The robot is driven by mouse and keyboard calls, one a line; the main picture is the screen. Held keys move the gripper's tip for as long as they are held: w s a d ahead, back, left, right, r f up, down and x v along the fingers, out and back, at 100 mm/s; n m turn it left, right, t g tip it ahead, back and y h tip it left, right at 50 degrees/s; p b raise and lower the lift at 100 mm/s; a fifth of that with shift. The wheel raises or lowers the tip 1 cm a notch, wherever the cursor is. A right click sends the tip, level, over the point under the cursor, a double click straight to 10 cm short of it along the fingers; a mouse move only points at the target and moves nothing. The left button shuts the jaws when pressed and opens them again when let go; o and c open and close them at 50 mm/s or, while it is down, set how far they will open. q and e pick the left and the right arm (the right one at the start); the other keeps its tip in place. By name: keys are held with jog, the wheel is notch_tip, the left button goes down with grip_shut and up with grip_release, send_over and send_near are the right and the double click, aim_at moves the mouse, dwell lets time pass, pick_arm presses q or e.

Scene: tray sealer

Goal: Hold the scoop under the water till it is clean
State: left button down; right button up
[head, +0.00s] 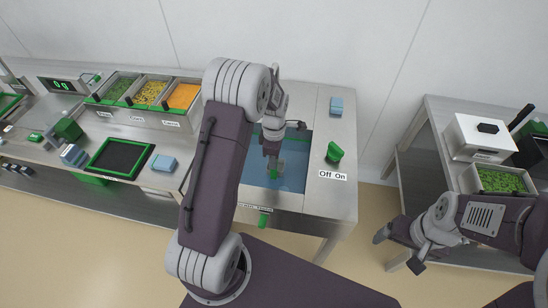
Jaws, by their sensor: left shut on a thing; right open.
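My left gripper (272,150) is over the sink (292,178), a blue-looking basin in the steel counter. It is shut on the scoop (273,174), of which only a small green part shows below the fingers. My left arm covers the sink's left side. I cannot make out the water stream or whether the scoop is clean. A green tap lever (334,152) stands right of the sink, behind a label reading "Off On" (333,175). My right gripper (399,250) is open and empty, low at the right, away from the sink.
A light-blue block (336,106) lies at the counter's back right. Left are food bins (150,93), a green-framed dark board (118,158) and a scale display (62,85). A separate right table holds a white-topped machine (483,135) and a bin of green pieces (500,180). Floor separates the tables.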

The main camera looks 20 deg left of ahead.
aim_at(274, 174)
pick_arm(q)
notch_tip(274, 174, down, 10)
jog(key=b, duration=0.5)
jog(key=shift+r, duration=0.35)
dwell(2.9)
notch_tip(274, 174, up, 20)
jog(key=p, duration=1.8)
